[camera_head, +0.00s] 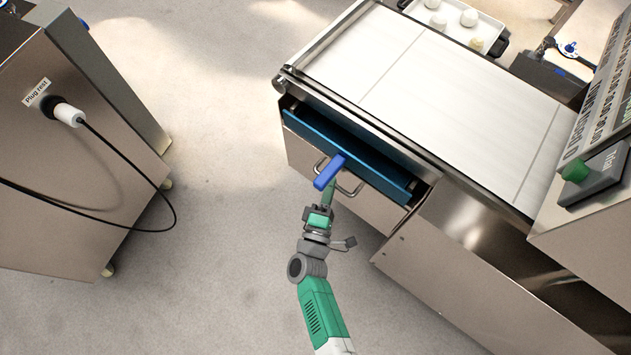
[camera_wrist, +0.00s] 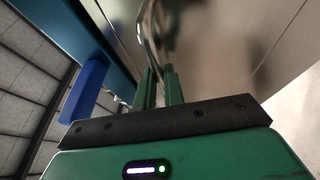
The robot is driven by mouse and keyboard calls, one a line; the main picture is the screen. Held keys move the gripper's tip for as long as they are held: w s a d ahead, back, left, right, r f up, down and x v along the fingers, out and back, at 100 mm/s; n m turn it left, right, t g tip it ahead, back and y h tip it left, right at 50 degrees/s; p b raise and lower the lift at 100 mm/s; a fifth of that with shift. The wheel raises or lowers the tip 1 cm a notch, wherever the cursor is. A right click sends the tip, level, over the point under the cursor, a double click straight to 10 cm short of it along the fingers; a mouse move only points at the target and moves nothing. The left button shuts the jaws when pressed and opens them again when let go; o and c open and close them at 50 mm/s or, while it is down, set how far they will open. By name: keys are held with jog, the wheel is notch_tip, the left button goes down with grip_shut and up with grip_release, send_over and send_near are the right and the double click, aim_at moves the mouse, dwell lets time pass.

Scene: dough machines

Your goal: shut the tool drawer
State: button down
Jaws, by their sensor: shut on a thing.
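The tool drawer (camera_head: 300,150) is in the steel machine at the centre of the head view, with a metal front and a blue interior (camera_head: 345,150). It stands partly pulled out. Its metal bar handle (camera_head: 352,190) is on the front and also shows in the wrist view (camera_wrist: 147,35). My gripper (camera_head: 329,190) is at the handle, its green fingers (camera_wrist: 160,82) closed on the bar. A blue block-like piece (camera_head: 329,172) is at the drawer's front edge above my fingers and partly hides them. It is at the left in the wrist view (camera_wrist: 84,92), apart from the fingers.
A steel worktop (camera_head: 450,95) lies above the drawer. A control panel with a green knob (camera_head: 575,171) is at right. A cabinet with a plug and black cable (camera_head: 130,230) stands at left. The floor (camera_head: 220,220) between is clear. A tray of dough balls (camera_head: 437,22) is at the top.

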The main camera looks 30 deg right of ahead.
jog(key=shift+a, duration=0.1)
jog(key=c, duration=1.5)
grip_release()
jog(key=shift+s, duration=0.1)
jog(key=p+v, duration=0.2)
jog(key=v, duration=0.5)
jog(key=shift+s+a+p, duration=0.25)
jog(key=shift+s+p, duration=0.05)
